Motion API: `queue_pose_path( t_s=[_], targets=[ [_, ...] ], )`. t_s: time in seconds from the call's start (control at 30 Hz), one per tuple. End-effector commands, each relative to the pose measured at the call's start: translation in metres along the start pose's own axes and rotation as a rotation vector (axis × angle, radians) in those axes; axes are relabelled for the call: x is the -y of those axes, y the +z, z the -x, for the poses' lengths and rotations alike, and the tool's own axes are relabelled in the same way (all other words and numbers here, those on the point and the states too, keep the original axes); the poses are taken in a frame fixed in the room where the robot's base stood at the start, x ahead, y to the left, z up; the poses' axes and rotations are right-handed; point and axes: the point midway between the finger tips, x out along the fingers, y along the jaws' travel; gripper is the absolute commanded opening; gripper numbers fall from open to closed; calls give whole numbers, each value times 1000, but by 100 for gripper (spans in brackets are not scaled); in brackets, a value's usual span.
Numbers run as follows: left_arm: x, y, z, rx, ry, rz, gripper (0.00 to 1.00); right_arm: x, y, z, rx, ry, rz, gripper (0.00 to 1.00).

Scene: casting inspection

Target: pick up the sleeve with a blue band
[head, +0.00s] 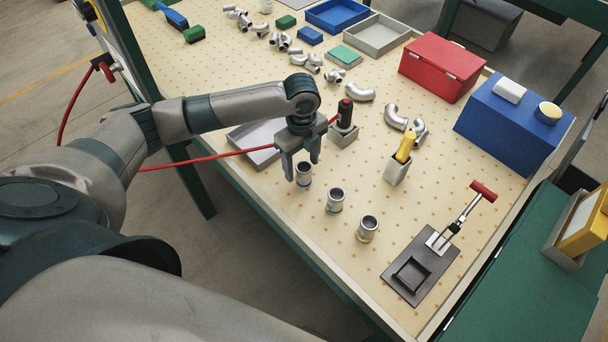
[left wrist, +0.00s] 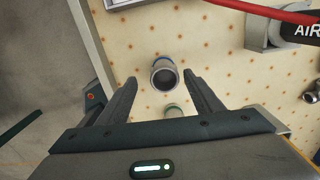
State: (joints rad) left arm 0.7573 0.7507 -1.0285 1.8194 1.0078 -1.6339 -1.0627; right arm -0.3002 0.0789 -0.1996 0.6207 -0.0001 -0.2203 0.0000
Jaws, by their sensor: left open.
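Three grey metal sleeves stand upright in a diagonal row on the perforated table. The sleeve with a blue band (head: 303,176) is the farthest one, partly hidden by my left gripper (head: 301,166). The middle sleeve (head: 335,201) has a greenish band, and the nearest sleeve (head: 367,229) has a yellow band. My left gripper is open and points down over the blue-banded sleeve. In the left wrist view this sleeve (left wrist: 165,74) shows just beyond and between the fingertips, with no clear contact. The green-banded sleeve (left wrist: 173,110) shows lower between the fingers. My right gripper is not in view.
A grey tray (head: 262,156) lies just behind my left gripper. A block with a black-and-red tool (head: 345,117), a holder with a yellow item (head: 397,171) and a dark clamp fixture (head: 417,268) stand nearby. A red hose (head: 215,158) runs past the arm.

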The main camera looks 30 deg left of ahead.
Motion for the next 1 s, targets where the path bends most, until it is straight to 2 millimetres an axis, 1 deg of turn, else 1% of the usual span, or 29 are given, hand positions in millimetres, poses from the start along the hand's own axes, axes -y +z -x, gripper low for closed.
queue_pose_path(
  t_s=[0.17,0.27,0.47,0.6,0.7,1.0],
  targets=[
    [0,0,-1,-1,0,0,60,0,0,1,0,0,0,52],
    [2,-1,-5,-2,2,1,60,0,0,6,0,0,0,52],
    [7,-1,-26,-2,4,1,60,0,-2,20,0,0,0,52],
    [7,0,-44,-1,2,1,60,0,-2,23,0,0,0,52],
    [7,0,-50,0,1,0,60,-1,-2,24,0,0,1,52],
    [7,0,-52,0,0,-1,60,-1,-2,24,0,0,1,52]
  ],
)
